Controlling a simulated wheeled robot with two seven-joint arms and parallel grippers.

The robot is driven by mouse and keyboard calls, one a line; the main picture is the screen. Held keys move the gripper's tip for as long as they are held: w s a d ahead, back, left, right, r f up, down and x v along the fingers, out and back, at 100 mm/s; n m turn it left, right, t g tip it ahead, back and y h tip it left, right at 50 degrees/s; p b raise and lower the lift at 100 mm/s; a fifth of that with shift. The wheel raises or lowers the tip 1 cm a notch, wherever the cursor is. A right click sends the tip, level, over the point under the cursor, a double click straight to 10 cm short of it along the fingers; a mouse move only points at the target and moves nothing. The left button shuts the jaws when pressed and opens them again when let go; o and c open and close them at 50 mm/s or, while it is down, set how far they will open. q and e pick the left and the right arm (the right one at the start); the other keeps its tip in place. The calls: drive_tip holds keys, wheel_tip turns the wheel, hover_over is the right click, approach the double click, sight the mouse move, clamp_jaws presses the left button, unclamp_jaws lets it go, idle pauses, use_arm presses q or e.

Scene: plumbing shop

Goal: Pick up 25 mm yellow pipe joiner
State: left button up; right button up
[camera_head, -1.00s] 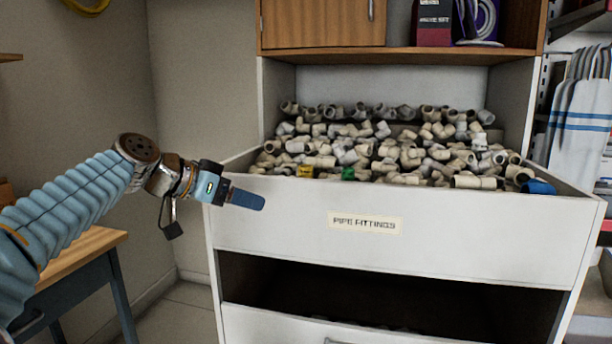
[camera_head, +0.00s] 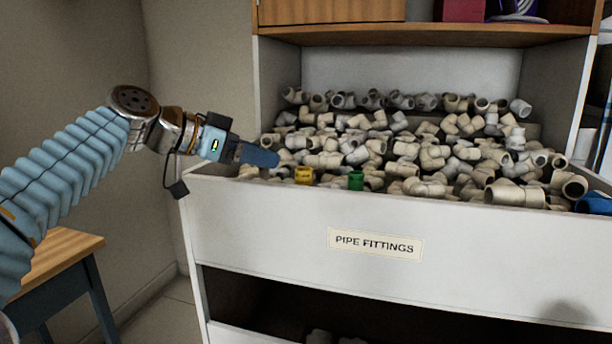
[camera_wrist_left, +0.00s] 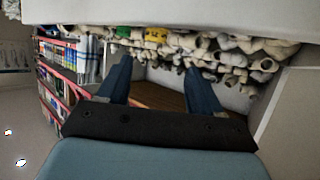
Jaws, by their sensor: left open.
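The yellow pipe joiner (camera_head: 304,175) is a small yellow fitting at the front left of the drawer, among grey-beige fittings. It also shows in the left wrist view (camera_wrist_left: 155,35), near the top, above and between the fingertips. My left gripper (camera_head: 261,156) is at the drawer's front left corner, a little left of and above the joiner. In the left wrist view its two blue fingers (camera_wrist_left: 158,75) are apart with nothing held between them.
The open drawer (camera_head: 300,228) labelled "PIPE FITTINGS" is full of loose fittings. A wooden shelf (camera_head: 420,34) hangs above. A wooden table (camera_head: 58,255) stands lower left.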

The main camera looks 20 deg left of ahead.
sight(309, 170)
use_arm(q)
drive_tip(key=x, duration=0.5)
drive_tip(key=shift+w+d+f, duration=0.15)
drive_tip(key=shift+d, duration=0.05)
drive_tip(key=x, duration=0.3)
drive_tip(key=p+x, duration=0.1)
drive_tip(key=shift+d+f, duration=0.2)
drive_tip(key=shift+d, duration=0.25)
drive_tip(key=shift+w+d+f, duration=0.15)
drive_tip(key=shift+d+f, duration=0.05)
drive_tip(key=shift+d, duration=0.05)
drive_tip(key=c, duration=1)
